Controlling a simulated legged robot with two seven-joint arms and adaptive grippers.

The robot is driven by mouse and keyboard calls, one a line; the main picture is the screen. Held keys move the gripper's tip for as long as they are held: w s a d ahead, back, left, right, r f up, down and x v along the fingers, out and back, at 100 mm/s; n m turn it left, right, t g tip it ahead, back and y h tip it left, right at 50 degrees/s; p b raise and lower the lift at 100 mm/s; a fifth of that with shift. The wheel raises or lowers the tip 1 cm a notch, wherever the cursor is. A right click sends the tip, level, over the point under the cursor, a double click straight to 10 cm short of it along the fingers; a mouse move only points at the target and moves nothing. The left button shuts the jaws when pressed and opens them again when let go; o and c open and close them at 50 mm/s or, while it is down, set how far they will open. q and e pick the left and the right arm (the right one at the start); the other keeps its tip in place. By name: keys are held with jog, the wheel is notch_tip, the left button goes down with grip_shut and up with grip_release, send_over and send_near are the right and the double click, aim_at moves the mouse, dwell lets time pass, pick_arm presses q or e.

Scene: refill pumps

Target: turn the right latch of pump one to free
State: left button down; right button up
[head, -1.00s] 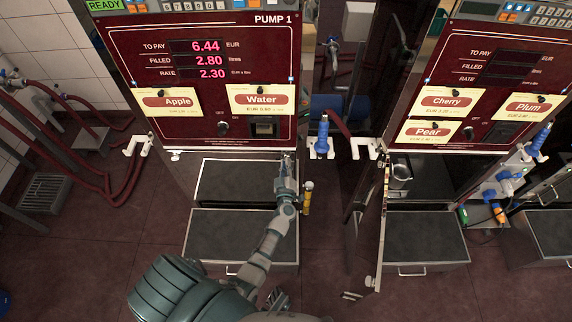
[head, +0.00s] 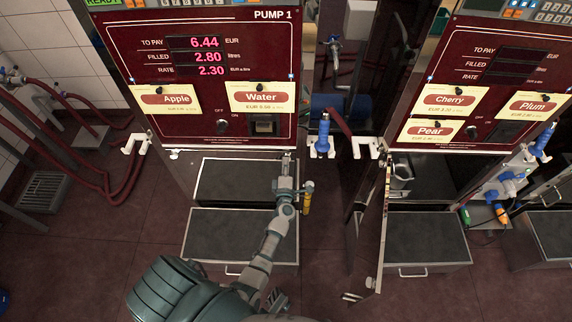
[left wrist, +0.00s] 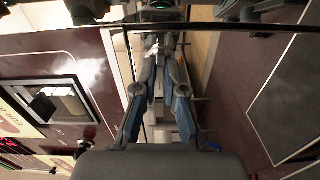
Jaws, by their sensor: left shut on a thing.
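Pump one (head: 208,120) has a dark red front panel. My left gripper (head: 286,165) reaches up to just below the panel's lower right corner. It is shut on the right latch of pump one (head: 287,156), a small pale piece there. The fingers cover most of the latch, so its exact angle is hard to read. In the left wrist view my left gripper (left wrist: 161,50) points at the panel's edge, fingers close together at the tips. The left latch (head: 175,155) is a small white knob at the panel's lower left. My right gripper is not in view.
A yellow cylinder (head: 306,206) is just right of my left wrist. A blue nozzle (head: 323,136) hangs in a white holder right of pump one. An open door (head: 374,225) stands at the neighbouring pump. Grey-topped steps (head: 240,235) lie below pump one.

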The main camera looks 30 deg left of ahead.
pick_arm(q)
jog(key=shift+s+f+n, duration=0.1)
jog(key=shift+f+n, duration=0.15)
jog(key=shift+n, duration=0.15)
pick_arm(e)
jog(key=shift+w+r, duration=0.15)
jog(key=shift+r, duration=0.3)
pick_arm(q)
jog(key=c, duration=1.3)
grip_release()
jog(key=shift+o, duration=0.2)
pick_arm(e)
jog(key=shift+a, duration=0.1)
pick_arm(q)
jog(key=v, duration=1.1)
jog(key=shift+s+d, duration=0.3)
jog(key=shift+d, duration=0.05)
